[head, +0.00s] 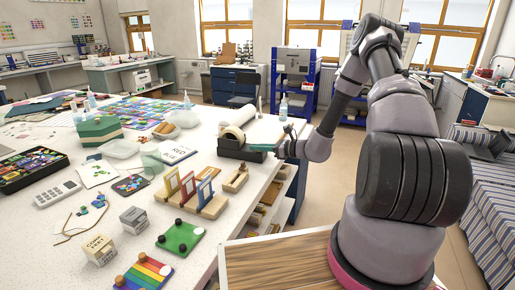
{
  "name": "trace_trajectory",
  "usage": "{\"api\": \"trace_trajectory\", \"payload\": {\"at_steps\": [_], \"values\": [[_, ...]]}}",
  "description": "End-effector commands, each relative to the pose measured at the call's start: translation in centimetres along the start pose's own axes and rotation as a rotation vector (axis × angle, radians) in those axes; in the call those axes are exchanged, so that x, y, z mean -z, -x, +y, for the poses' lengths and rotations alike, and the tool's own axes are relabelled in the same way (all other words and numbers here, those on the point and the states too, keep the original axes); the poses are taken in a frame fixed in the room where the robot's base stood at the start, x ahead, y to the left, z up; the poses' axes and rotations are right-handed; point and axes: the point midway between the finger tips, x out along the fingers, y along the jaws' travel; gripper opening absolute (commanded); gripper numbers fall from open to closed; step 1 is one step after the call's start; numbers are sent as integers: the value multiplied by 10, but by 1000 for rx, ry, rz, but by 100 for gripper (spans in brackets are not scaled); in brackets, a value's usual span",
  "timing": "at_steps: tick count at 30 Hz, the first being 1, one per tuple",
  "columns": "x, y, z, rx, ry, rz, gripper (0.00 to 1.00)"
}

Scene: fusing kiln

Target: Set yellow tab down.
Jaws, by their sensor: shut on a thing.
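My gripper (283,147) is at the right edge of the white worktable (140,205), beside a dark holder with a white roll. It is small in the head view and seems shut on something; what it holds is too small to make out. A thin teal strip (260,147) shows at its fingers, and I cannot tell whether it is held. I cannot make out a separate yellow tab there. A yellow upright frame (172,184) stands on a wooden base with a red and a blue frame, apart from my gripper.
The dark holder (238,150) with its white roll (238,115) is close to my gripper. A small wooden block (235,179), a green knobbed board (181,237) and a rainbow board (145,273) lie nearer. Bare table shows between them.

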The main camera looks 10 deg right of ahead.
Motion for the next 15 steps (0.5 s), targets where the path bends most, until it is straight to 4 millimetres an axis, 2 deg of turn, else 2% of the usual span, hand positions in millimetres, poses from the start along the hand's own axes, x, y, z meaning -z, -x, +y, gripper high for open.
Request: {"api": "trace_trajectory", "payload": {"at_steps": [3,4,5,6,15], "values": [[4,-1,0,0,-1,0,0],[3,-1,0,0,0,0,17],[3,-1,0,0,0,0,28],[3,-1,0,0,0,0,36],[3,0,0,0,0,0,36]]}}
